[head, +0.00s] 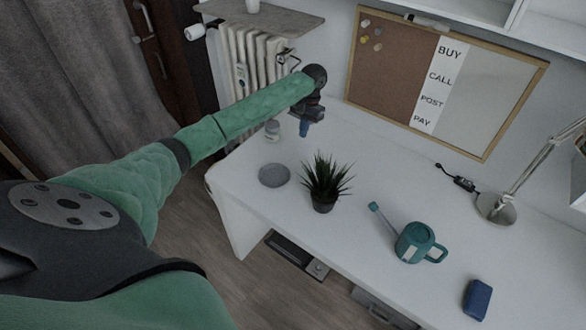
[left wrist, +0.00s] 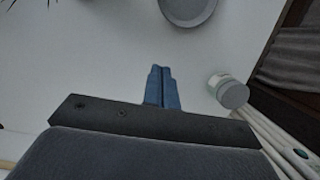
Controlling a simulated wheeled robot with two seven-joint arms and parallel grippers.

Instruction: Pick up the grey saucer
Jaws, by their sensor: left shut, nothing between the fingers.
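The grey saucer (head: 274,175) lies flat on the white desk (head: 245,203) near its left end. It also shows at the top of the left wrist view (left wrist: 188,10), partly cut off by the frame edge. My left gripper (head: 304,129) is above the desk, behind and to the right of the saucer, apart from it. In the left wrist view its two blue fingers (left wrist: 161,75) are together with nothing between them. My right gripper is not in view.
A potted plant (head: 323,184) stands just right of the saucer. A small jar (head: 272,130) stands behind it, near the radiator (head: 252,62). A teal watering can (head: 415,243), blue block (head: 477,299) and lamp (head: 497,208) are farther right.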

